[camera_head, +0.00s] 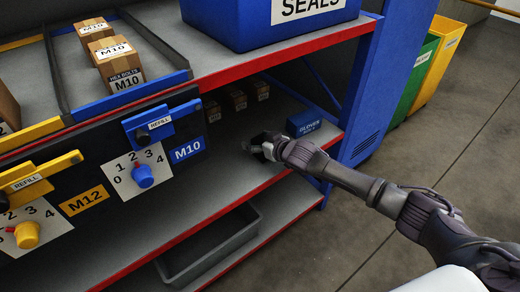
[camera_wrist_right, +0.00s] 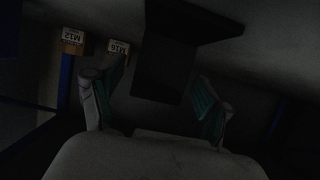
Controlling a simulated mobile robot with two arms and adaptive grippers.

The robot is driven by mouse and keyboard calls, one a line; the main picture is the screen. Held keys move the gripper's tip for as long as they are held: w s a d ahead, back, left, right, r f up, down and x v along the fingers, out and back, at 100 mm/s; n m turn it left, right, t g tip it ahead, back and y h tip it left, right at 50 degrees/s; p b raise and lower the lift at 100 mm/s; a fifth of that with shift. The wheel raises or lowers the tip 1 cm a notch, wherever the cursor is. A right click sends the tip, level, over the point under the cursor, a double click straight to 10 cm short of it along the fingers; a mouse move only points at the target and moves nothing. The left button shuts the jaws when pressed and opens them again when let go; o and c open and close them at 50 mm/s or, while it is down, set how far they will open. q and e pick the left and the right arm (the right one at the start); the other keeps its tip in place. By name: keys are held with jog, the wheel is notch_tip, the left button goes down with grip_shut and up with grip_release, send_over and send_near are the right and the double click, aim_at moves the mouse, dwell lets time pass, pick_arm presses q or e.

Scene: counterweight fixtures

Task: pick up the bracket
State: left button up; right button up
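I cannot clearly make out a bracket in either view. In the right wrist view a dark blocky shape (camera_wrist_right: 185,50) hangs from above, just beyond and between the fingertips; it is too dark to tell whether it is the bracket. My right gripper (camera_head: 258,148) reaches over the middle shelf from the right. In the wrist view my right gripper (camera_wrist_right: 160,95) is open, its two green-padded fingers apart, with nothing seen held between them. My left gripper is out of view.
The middle shelf (camera_head: 215,180) has small boxes (camera_head: 238,100) at the back and a blue gloves box (camera_head: 304,122) at right. A panel with a blue M10 dial (camera_head: 143,176) stands left. A grey bin (camera_head: 210,246) sits below. A blue post (camera_head: 375,90) stands right.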

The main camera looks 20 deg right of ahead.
jog(key=c, duration=1.1)
jog(key=shift+c, duration=0.7)
jog(key=shift+r, duration=0.1)
